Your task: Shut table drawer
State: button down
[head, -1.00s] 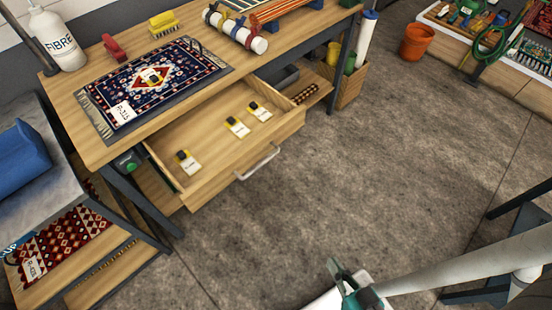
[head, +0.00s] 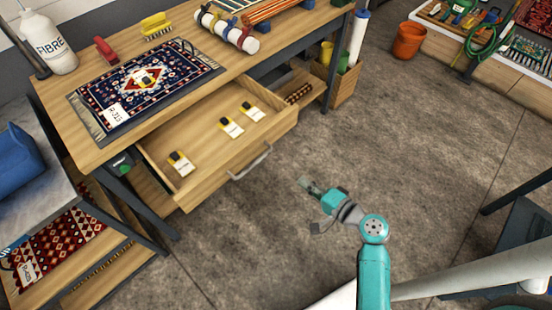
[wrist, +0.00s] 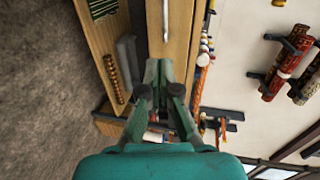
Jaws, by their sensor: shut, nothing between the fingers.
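The table drawer (head: 215,150) is pulled out from under the wooden work table (head: 75,135), with its inside showing. Its front has a metal bar handle (head: 250,162). Three small labelled yellow-and-black items (head: 231,127) lie in it. My gripper (head: 305,183) is in front of the drawer, to the right of the handle and apart from it, over the floor. In the wrist view my gripper (wrist: 166,66) is shut and empty. A wooden panel, likely the drawer front (wrist: 178,35), lies beyond the fingers, with a silver bar on it.
A patterned rug (head: 150,85), a brush (head: 157,24) and a white bottle (head: 47,42) are on the table. A lower shelf unit with a blue bin (head: 20,165) stands at left. An orange bucket (head: 409,41) is at the back. The floor between is clear.

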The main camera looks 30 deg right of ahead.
jog(key=r+x, duration=0.1)
jog(key=x, duration=1.3)
jog(key=shift+w+d, duration=0.25)
